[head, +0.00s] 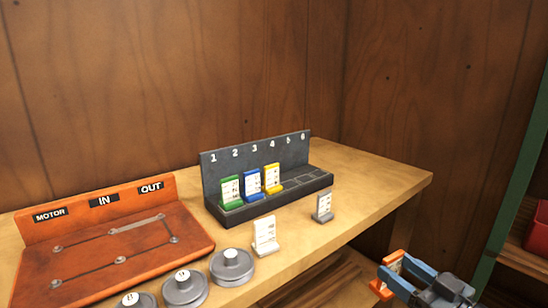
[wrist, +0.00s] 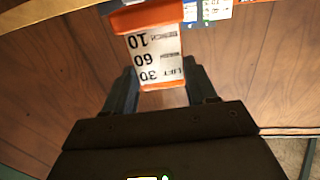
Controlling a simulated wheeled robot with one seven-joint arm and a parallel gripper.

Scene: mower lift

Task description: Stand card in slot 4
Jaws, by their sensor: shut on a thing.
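My gripper (head: 408,278) is at the lower right of the head view, off the bench's right front edge. It is shut on an orange-edged card (head: 385,272). In the wrist view the card (wrist: 155,60) sits between the fingers, its print upside down reading LIFT 30, 60, 10, its thick orange foot at the far end. The dark rack (head: 262,210) has numbers 1 to 6. A green card (head: 230,189) stands in slot 1, a blue card (head: 252,183) in slot 2, a yellow card (head: 272,177) in slot 3. Slot 4, right of yellow, looks empty.
A white card (head: 265,234) and a grey card (head: 323,206) stand on the bench (head: 385,184) before the rack. Grey round weights (head: 232,264) and an orange MOTOR/IN/OUT board (head: 105,250) are to the left. A green post (head: 520,200) and a red bin (head: 538,228) are at right.

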